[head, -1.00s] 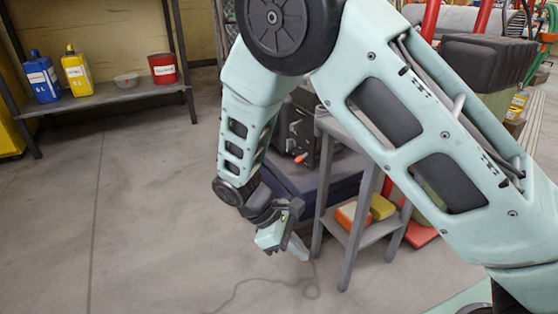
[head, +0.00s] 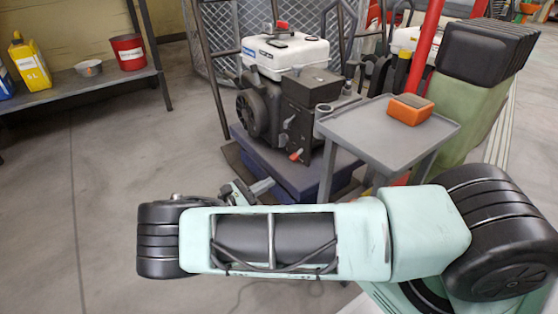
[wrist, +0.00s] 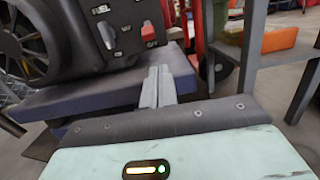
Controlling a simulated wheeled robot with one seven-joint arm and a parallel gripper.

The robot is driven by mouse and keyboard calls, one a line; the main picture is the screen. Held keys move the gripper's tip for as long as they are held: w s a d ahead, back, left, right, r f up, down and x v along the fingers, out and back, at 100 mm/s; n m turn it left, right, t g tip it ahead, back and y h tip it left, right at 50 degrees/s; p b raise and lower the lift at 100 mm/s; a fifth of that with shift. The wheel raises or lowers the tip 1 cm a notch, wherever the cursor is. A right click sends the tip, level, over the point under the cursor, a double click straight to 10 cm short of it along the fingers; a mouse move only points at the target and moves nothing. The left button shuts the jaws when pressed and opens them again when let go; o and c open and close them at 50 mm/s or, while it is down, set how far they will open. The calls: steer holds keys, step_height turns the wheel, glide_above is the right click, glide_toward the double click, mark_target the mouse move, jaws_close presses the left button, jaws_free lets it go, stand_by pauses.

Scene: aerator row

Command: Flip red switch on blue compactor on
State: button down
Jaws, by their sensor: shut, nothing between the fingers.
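The compactor (head: 285,177) has a dark blue base plate with a black engine and white tank on top. Its red switch (head: 296,156) is on the lower front of the engine. In the wrist view, the red switch (wrist: 148,31) sits on a black panel with white markings; I cannot tell its position. My gripper (head: 264,186) is shut and empty, low in front of the compactor, left of and below the switch in the head view. In the wrist view its fingertips (wrist: 158,72) are together, in front of the blue base (wrist: 100,97) and below the switch, apart from it.
A shelf (head: 90,88) with containers is at left. The floor between is clear.

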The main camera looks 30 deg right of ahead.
mark_target(298, 154)
steer(key=shift+w+a, duration=0.2)
steer(key=shift+w, duration=0.2)
steer(key=shift+d, duration=0.1)
steer(key=shift+w+d+r+b, duration=0.1)
steer(key=shift+d+r+b, duration=0.2)
steer(key=shift+d+b, duration=0.95)
steer(key=shift+d+r+b, duration=0.25)
steer(key=shift+d+b, duration=0.15)
steer(key=shift+d, duration=1.6)
steer(key=shift+w+d+r+b, duration=0.1)
steer(key=shift+d+r+b, duration=0.2)
steer(key=shift+d+b, duration=0.95)
steer(key=shift+d+r+p, duration=0.1)
steer(key=shift+d+p, duration=0.25)
steer(key=shift+p, duration=0.35)
steer(key=shift+r+p, duration=0.15)
steer(key=shift+p, duration=0.45)
